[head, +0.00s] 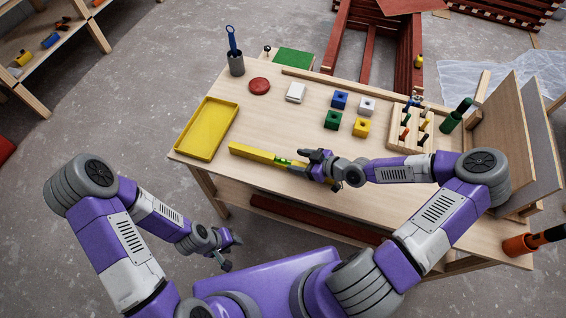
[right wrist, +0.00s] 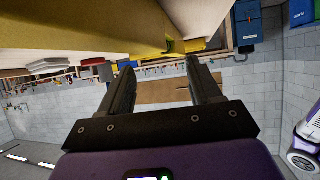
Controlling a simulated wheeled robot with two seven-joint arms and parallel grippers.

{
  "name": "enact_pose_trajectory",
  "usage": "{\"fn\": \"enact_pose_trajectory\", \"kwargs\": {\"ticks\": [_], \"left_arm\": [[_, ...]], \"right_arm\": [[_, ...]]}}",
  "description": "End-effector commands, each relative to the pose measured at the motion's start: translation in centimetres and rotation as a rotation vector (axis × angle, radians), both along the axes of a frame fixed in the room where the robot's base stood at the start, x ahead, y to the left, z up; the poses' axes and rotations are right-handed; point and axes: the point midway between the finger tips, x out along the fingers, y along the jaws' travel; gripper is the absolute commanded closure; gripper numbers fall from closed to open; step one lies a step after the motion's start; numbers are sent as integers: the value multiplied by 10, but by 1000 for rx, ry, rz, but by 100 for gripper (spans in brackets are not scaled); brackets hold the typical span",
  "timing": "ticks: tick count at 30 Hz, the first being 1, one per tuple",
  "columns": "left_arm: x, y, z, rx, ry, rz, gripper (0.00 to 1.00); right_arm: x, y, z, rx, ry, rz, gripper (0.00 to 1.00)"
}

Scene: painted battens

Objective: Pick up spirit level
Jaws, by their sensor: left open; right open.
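The spirit level (head: 252,153) is a long yellow bar with a green vial, lying on the workbench near its front edge, right of the yellow tray. My right gripper (head: 308,161) is open at the level's right part, and hides that end in the head view. In the right wrist view, the level (right wrist: 70,32) runs across the top, close to the tips of my two spread fingers (right wrist: 158,66). I cannot tell whether it lies between them. My left gripper (head: 232,257) is open and empty, low in front of the bench.
A yellow tray (head: 232,125) lies at the bench's left end. Behind the level are a red disc (head: 259,86), a white block (head: 295,92), several coloured blocks with holes (head: 340,99) and a peg rack (head: 396,138). The bench (head: 285,126) is clear just behind the level.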

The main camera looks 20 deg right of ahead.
Motion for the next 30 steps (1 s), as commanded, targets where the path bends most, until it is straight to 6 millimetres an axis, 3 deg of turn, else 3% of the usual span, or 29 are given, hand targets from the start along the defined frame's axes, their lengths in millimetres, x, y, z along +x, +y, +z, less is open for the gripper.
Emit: {"fn": "enact_pose_trajectory", "kwargs": {"ticks": [9,20,30], "left_arm": [[0,0,-14,0,0,0,57],[0,0,-14,0,0,0,57],[0,0,-14,0,0,0,57]], "right_arm": [[21,26,-21,1,1,2,37],[25,29,-23,0,0,-1,37],[25,29,-23,1,2,-1,89]]}}
